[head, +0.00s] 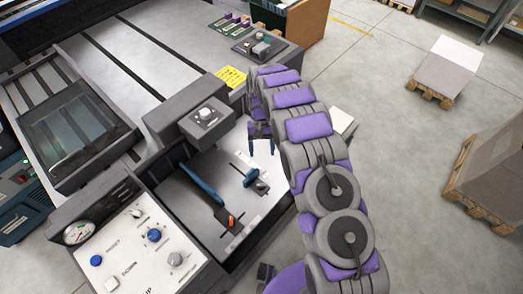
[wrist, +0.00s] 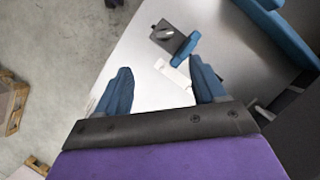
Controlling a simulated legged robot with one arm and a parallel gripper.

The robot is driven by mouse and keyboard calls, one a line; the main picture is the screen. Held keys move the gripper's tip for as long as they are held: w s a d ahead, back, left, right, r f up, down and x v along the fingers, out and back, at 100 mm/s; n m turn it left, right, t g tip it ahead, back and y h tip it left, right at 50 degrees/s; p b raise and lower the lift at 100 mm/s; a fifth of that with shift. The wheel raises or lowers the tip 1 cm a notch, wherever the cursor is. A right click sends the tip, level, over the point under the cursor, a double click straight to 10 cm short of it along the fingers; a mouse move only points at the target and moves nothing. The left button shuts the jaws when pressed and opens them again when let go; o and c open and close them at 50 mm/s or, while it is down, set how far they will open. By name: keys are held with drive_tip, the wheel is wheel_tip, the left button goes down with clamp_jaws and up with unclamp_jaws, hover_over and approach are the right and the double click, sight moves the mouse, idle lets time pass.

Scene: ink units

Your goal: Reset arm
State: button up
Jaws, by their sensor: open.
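My arm reaches along the right side of the machine in the head view. My gripper (head: 262,146) hangs over the light plate of the machine, with its two blue fingers apart. In the wrist view my gripper (wrist: 160,66) is open, with nothing between its fingers. A small blue lever (head: 250,178) with a grey knob lies on the plate below my gripper, apart from it. The same small lever (wrist: 186,48) shows just beyond the right finger in the wrist view. A long blue lever (head: 202,183) with an orange end lies to its left.
A control panel (head: 135,243) with blue knobs and a gauge is at the lower left. A dark grey box (head: 190,120) with a white button stands left of my gripper. Pallets with boxes (head: 445,70) stand on the right. The floor between is clear.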

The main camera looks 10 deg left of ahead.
idle(0.3)
drive_tip(key=s+d+r+m+t, duration=0.1)
drive_tip(key=s+d+r, duration=0.3)
drive_tip(key=d+r, duration=0.55)
drive_tip(key=s+d+r+m, duration=0.1)
drive_tip(key=s+d+r, duration=0.45)
drive_tip(key=r, duration=0.75)
drive_tip(key=s+d+r, duration=0.2)
drive_tip(key=s+d, duration=0.1)
drive_tip(key=s, duration=0.6)
drive_tip(key=s+d+r+t, duration=0.1)
drive_tip(key=s+d+r, duration=0.1)
drive_tip(key=s, duration=0.7)
drive_tip(key=s+d+r+m+y, duration=0.1)
drive_tip(key=s+d+r, duration=0.2)
drive_tip(key=s, duration=0.6)
drive_tip(key=shift+d+t, duration=0.3)
drive_tip(key=shift+d, duration=0.8)
